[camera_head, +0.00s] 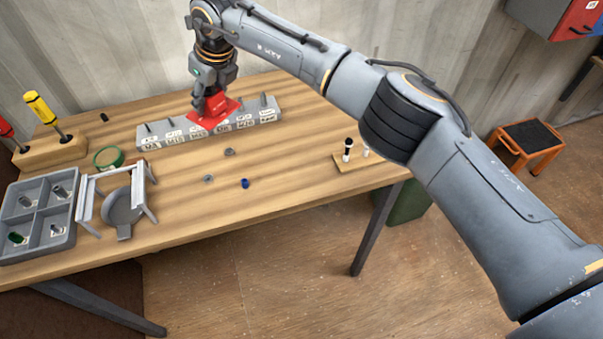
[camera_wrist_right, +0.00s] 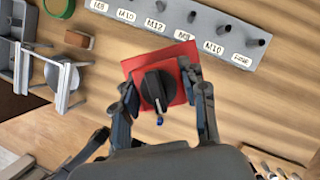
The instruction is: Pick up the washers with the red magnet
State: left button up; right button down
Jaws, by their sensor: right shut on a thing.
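The red magnet (camera_head: 222,108) is a flat red square with a dark knob. My right gripper (camera_head: 210,97) is shut on it, above or in front of the labelled grey rack. In the right wrist view the gripper (camera_wrist_right: 162,92) has its fingers either side of the knob on the red magnet (camera_wrist_right: 178,52). Two small grey pieces that look like washers or nuts, one nearer (camera_head: 208,178) and one farther (camera_head: 229,152), lie on the table, apart from the magnet. The magnet's underside is hidden. My left gripper is out of view.
The grey rack (camera_head: 158,139) has several pegs with size labels. A small blue piece (camera_head: 245,183) lies on the table. A grey divided tray (camera_head: 41,193), a white stand (camera_head: 99,207), green tape (camera_head: 107,157) and screwdrivers (camera_head: 42,107) crowd the left. The table's front middle is clear.

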jog(key=shift+f+b, duration=2.8)
jog(key=shift+f, duration=1.15)
jog(key=shift+f, duration=0.1)
jog(key=shift+f+b, duration=0.9)
jog(key=shift+f, duration=0.1)
jog(key=shift+r+p, duration=3.15)
jog(key=shift+r, duration=2.9)
